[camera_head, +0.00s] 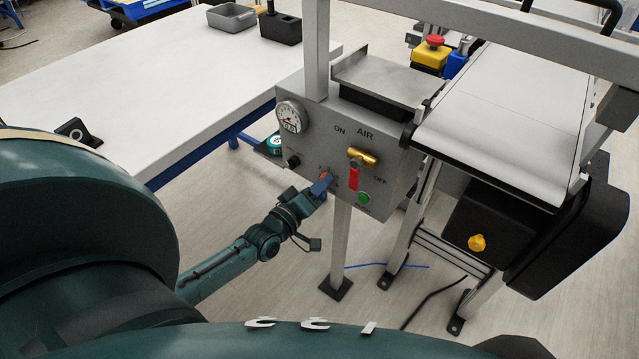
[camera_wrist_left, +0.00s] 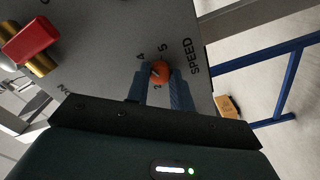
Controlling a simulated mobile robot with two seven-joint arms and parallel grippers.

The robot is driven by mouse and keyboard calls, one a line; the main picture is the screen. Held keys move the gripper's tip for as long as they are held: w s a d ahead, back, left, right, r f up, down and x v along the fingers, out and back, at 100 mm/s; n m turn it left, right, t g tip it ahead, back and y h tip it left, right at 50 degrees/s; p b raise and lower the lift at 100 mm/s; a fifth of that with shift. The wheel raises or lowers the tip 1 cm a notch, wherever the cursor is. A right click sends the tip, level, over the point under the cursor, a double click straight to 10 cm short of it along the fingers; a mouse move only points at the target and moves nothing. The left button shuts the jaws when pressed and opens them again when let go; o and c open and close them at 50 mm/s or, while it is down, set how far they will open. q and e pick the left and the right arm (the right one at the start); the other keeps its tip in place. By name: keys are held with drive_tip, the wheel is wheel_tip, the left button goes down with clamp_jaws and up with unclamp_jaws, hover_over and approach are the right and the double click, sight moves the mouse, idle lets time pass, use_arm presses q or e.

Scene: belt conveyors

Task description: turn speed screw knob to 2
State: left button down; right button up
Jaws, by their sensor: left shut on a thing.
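The orange speed knob (camera_wrist_left: 160,70) sits on the grey control panel (camera_wrist_left: 108,45) in the left wrist view, beside the printed word SPEED and the digits 4 and 5. The blue fingers of my left gripper (camera_wrist_left: 159,83) are shut on the knob, one on each side. A dark line shows on the knob's face, but the fingers partly hide the dial, so the exact setting is hard to read. In the head view my left gripper (camera_head: 320,185) reaches up to the lower part of the panel (camera_head: 312,130). My right gripper is not in view.
The panel also carries a round gauge (camera_head: 290,117), a red-handled brass air valve (camera_head: 354,177), a green button (camera_head: 364,198) and a black knob (camera_head: 293,161). A conveyor (camera_head: 515,115) stands at right, a white table (camera_head: 160,85) at left.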

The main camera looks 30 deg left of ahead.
use_arm(q)
drive_tip(key=n+b, duration=0.8)
drive_tip(key=n, duration=1.7)
drive_tip(key=shift+r, duration=0.1)
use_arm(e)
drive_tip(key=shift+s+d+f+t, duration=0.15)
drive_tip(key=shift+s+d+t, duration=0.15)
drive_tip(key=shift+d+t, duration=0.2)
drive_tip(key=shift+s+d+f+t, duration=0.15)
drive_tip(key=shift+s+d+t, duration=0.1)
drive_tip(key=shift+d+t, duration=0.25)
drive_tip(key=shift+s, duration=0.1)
use_arm(q)
drive_tip(key=c, duration=1.4)
unclamp_jaws()
drive_tip(key=shift+o, duration=1)
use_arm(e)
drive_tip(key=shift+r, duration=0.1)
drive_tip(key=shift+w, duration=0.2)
